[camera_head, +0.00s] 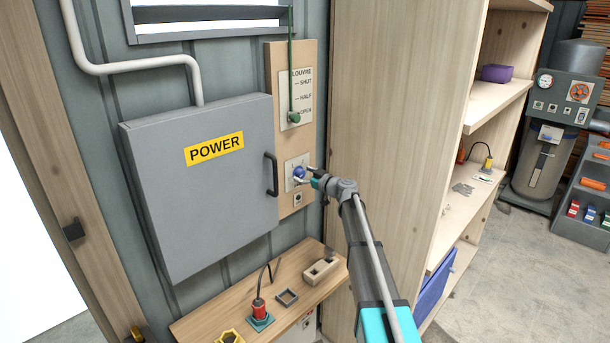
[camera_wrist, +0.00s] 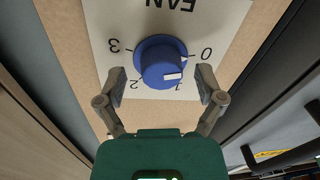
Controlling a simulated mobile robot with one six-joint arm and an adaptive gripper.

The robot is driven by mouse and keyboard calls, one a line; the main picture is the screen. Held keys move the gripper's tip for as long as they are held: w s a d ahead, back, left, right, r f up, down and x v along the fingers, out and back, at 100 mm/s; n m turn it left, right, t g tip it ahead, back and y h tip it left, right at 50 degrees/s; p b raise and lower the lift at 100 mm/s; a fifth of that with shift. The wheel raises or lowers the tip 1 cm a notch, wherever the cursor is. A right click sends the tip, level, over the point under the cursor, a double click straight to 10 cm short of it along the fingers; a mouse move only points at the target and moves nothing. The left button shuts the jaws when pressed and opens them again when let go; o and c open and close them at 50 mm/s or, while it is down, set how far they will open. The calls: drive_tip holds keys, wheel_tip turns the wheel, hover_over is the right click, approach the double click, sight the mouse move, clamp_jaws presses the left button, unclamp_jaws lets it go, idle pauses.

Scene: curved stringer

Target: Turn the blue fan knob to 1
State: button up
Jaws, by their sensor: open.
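The blue fan knob (camera_wrist: 162,60) sits on a white plate (camera_wrist: 105,20) marked FAN, upside down in the wrist view, with the numbers 0 to 3. Its white mark lies on the side toward 0, right in that view. My gripper (camera_wrist: 161,84) is open, with one fingertip on each side of the knob's lower part in that view. Gaps show between the fingertips and the knob. In the head view the knob (camera_head: 299,172) is on the wooden wall board, with my gripper (camera_head: 312,178) right in front of it.
A grey POWER cabinet (camera_head: 200,190) with a black handle (camera_head: 271,175) stands left of the knob. A wooden shelf unit (camera_head: 390,110) rises close on the right. A small bench (camera_head: 225,318) is below.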

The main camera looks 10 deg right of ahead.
drive_tip(key=shift+w+a, duration=0.2)
